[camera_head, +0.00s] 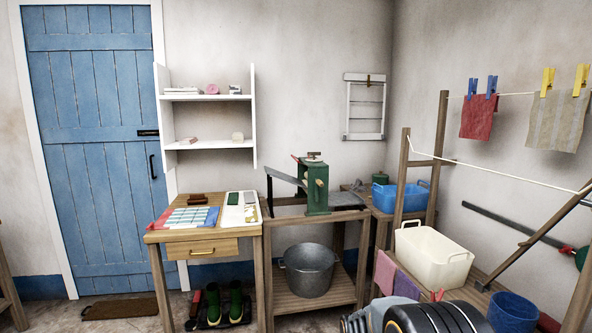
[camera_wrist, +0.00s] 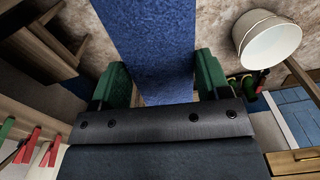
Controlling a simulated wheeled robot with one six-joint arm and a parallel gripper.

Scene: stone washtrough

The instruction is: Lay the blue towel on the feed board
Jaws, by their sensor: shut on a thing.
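My gripper (camera_wrist: 158,75) is shut on the blue towel (camera_wrist: 150,38) in the wrist view. The towel is a long blue strip between the two green fingers, running out of the top of the picture. The towel in my gripper cannot be made out in the head view. A green mangle (camera_head: 316,190) stands on a wooden bench in the middle of the head view. I cannot tell for sure which part is the feed board.
A metal tub (camera_head: 309,270) stands under the mangle. The wooden table (camera_head: 203,236) at left bears cloths. A blue basin (camera_head: 400,196), a cream tub (camera_head: 432,257) and a blue bucket (camera_head: 513,311) are at right. A line with red (camera_head: 478,117) and striped cloths hangs upper right.

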